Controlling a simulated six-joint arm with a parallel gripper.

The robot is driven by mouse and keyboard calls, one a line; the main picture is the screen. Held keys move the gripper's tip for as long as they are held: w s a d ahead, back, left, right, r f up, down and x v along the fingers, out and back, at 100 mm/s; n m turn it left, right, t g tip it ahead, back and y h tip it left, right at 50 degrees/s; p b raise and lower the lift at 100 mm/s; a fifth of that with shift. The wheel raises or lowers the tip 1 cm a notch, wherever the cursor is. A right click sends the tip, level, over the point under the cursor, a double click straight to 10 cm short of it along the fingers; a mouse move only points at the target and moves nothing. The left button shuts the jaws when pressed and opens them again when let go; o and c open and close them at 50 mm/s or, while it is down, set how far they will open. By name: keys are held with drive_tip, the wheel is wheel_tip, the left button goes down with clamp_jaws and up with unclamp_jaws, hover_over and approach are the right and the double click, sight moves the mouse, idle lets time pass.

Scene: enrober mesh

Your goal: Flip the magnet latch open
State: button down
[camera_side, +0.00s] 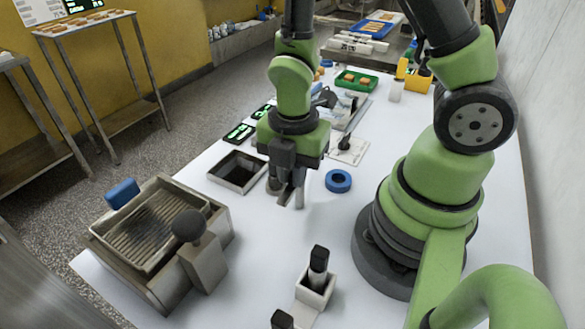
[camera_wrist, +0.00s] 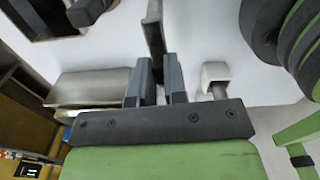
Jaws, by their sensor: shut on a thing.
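A steel enrober unit (camera_side: 165,245) with a ribbed mesh tray (camera_side: 155,228) stands at the left of the side view. A blue block (camera_side: 122,193) sits at its back edge, and a lever with a black ball knob (camera_side: 189,225) stands at its front right. I cannot tell for certain which part is the magnet latch. My gripper (camera_side: 287,192) points down over the white table, right of the enrober and apart from it. In the wrist view my gripper (camera_wrist: 160,75) is shut on a flat grey metal strip (camera_wrist: 154,28), which juts out beyond the fingertips. The strip's gripped part is hidden.
A dark open square bin (camera_side: 238,172) lies left of my gripper. A blue ring (camera_side: 338,181) lies to its right. A white holder with a black-topped piece (camera_side: 317,280) stands in front. A green tray (camera_side: 356,80) is farther back. The table between enrober and front holder is clear.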

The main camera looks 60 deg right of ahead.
drive_tip(key=c, duration=1.2)
unclamp_jaws()
drive_tip(key=shift+o, duration=0.2)
drive_tip(key=shift+r, duration=0.1)
wheel_tip(320, 180, up, 10)
drive_tip(key=s+r+m+t+y, duration=0.1)
drive_tip(key=s+r+m+t, duration=0.1)
drive_tip(key=r+m, duration=0.4)
drive_tip(key=s+r+m+t+y, duration=0.1)
drive_tip(key=s+r+m+t, duration=0.2)
drive_tip(key=m, duration=1.4)
wheel_tip(320, 180, up, 3)
drive_tip(key=shift+s+f+t, duration=0.1)
drive_tip(key=shift+s+t, duration=0.2)
drive_tip(key=shift+t, duration=0.8)
